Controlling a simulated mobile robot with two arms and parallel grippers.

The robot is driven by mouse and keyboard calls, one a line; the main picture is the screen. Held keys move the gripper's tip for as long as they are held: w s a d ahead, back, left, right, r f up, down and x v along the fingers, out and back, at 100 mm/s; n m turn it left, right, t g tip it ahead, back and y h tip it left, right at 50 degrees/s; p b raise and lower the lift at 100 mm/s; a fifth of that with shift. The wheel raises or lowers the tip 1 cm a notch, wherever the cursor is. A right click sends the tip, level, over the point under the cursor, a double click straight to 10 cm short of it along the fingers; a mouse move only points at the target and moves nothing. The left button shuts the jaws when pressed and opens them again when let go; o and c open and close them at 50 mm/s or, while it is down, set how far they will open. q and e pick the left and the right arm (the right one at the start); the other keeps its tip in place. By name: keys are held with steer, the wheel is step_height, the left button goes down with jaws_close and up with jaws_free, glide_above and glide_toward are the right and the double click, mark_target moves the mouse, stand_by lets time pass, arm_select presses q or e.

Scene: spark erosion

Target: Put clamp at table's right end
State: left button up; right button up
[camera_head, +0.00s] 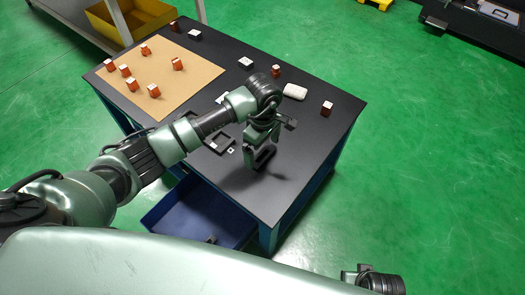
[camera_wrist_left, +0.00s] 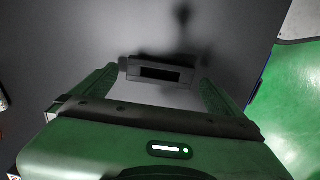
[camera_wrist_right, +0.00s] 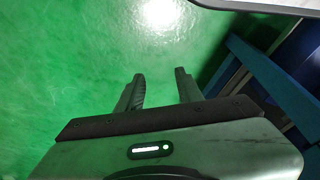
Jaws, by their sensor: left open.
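A dark slotted block, which looks like the clamp (camera_head: 264,158), is at the near part of the black table (camera_head: 300,145). My left gripper (camera_head: 257,150) is over it, pointing down. In the left wrist view the slotted block (camera_wrist_left: 130,68) lies across the gap between the fingertips of the left gripper (camera_wrist_left: 160,82). The fingers are apart, and I cannot tell whether they touch it. My right gripper (camera_wrist_right: 160,78) is empty above the green floor, with its fingers apart; in the head view only part of its wrist shows at the bottom right.
A black square frame (camera_head: 222,148) lies left of the left gripper. Several orange-brown blocks stand on a tan mat (camera_head: 183,58). A pale rounded item (camera_head: 295,91) and a brown block (camera_head: 327,108) are toward the table's right. A blue bin (camera_head: 190,215) is below the near edge.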

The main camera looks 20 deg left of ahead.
arm_select(q)
step_height(320, 180, up, 10)
steer(key=p, duration=0.1)
arm_select(e)
steer(key=f, duration=0.2)
steer(key=s+f, duration=0.1)
steer(key=f, duration=0.1)
steer(key=shift+s, duration=0.1)
